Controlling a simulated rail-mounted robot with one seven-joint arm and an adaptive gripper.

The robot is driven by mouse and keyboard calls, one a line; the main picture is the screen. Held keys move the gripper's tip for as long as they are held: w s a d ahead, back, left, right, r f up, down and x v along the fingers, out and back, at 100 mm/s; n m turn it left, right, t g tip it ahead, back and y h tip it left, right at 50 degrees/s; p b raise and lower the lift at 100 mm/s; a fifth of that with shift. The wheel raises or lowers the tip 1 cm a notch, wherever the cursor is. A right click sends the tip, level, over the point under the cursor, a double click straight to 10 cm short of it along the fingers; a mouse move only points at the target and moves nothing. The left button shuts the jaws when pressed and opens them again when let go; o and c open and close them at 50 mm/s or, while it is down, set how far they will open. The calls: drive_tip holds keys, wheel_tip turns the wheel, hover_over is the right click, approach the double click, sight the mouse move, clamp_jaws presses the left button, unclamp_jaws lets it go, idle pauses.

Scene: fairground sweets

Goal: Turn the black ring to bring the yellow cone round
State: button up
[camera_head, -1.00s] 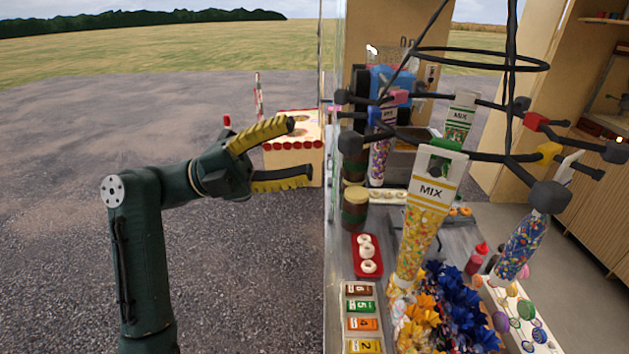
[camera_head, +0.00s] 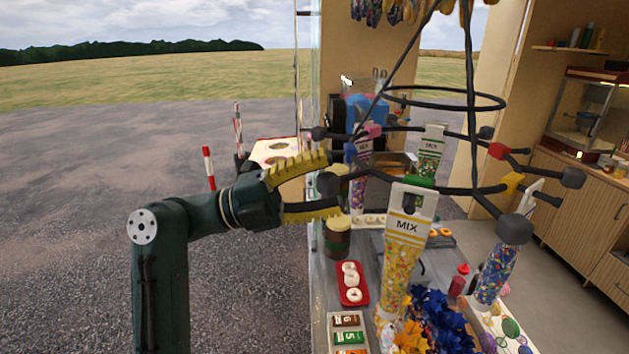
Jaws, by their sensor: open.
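The black ring (camera_head: 450,191) hangs on dark rods, with spokes ending in round black knobs and coloured clips around it. The yellow cone (camera_head: 403,250), a clear bag of yellow sweets with a white MIX label, hangs upright at the front, near a green clip (camera_head: 421,182). My gripper (camera_head: 335,184) is open, its yellow-lined fingers pointing right at the ring's left side. Other cones hang around the ring: purple (camera_head: 359,185), green (camera_head: 430,155) and blue (camera_head: 495,270).
A second, thinner black ring (camera_head: 445,98) hangs above. Open gravel lies left of the counter.

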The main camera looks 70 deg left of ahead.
drive_tip(key=c, duration=0.9)
drive_tip(key=shift+a+r+p, duration=0.1)
drive_tip(key=shift+a+p, duration=0.3)
drive_tip(key=shift+a, duration=0.1)
drive_tip(key=a+p, duration=0.2)
drive_tip(key=a, duration=0.3)
drive_tip(key=shift+s, duration=0.15)
drive_tip(key=w+a+p, duration=0.1)
drive_tip(key=a+p, duration=0.1)
drive_tip(key=a, duration=0.4)
drive_tip(key=shift+w+f, duration=0.15)
drive_tip(key=shift+f, duration=0.05)
drive_tip(key=o, duration=0.9)
drive_tip(key=b+v, duration=0.2)
drive_tip(key=v, duration=0.8)
